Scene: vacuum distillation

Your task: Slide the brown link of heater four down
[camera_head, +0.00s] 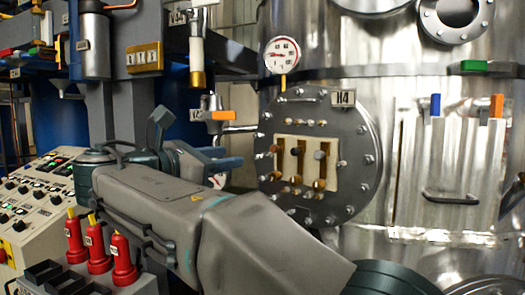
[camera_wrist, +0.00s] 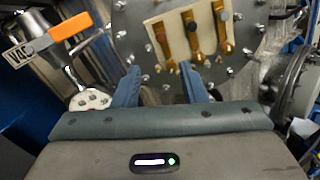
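Heater four is a round bolted flange (camera_head: 361,130) under an "H4" label (camera_head: 343,98) in the head view. A cream plate (camera_head: 308,145) on it carries three upright brass links. The brown link (camera_head: 277,150) is the leftmost, with a brown knob; it also shows in the wrist view (camera_wrist: 160,34). The middle link has a dark knob (camera_wrist: 192,25) and the right link a grey knob (camera_wrist: 223,15). My gripper (camera_head: 234,157) is left of the flange, apart from the links. In the wrist view my gripper's (camera_wrist: 160,82) blue fingers are spread with nothing between them.
An orange-handled valve (camera_wrist: 68,34) labelled "V4S" or similar stands left of my gripper. A pressure gauge (camera_head: 282,54) is above the flange. A metal panel with a handle (camera_head: 450,198) is at right. Red bottles (camera_head: 123,260) and a control console (camera_head: 30,200) are at lower left.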

